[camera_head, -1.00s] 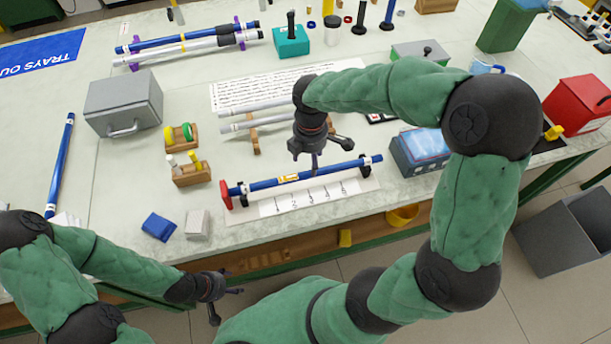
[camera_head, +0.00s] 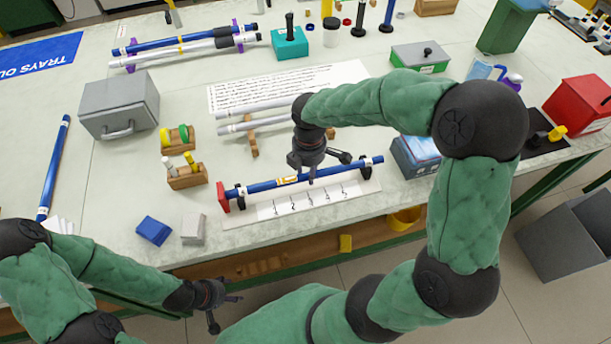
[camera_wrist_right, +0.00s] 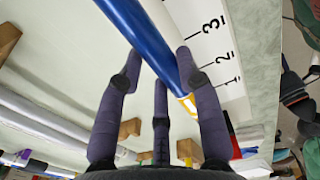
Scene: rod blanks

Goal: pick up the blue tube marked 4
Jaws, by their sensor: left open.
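A blue tube (camera_head: 262,186) with a yellow-edged label lies level along a low stand with a numbered white scale. It also shows close up in the right wrist view (camera_wrist_right: 150,45). I cannot read a mark 4 on it. My right gripper (camera_head: 311,176) is over the tube near its label. In the right wrist view its fingers (camera_wrist_right: 160,58) are spread, with the tube passing between the outer fingertips; contact cannot be told. My left gripper (camera_head: 226,308) is open and empty in front of the table's near edge. Another blue tube (camera_head: 54,165) lies at the left.
A rack at the back holds a blue tube (camera_head: 160,43) and grey tubes. Pale grey tubes (camera_head: 245,127) rest on wooden supports behind the stand. A grey box (camera_head: 120,105), small wooden holders and a blue block (camera_head: 154,230) stand left. A blue box (camera_head: 416,154) stands right.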

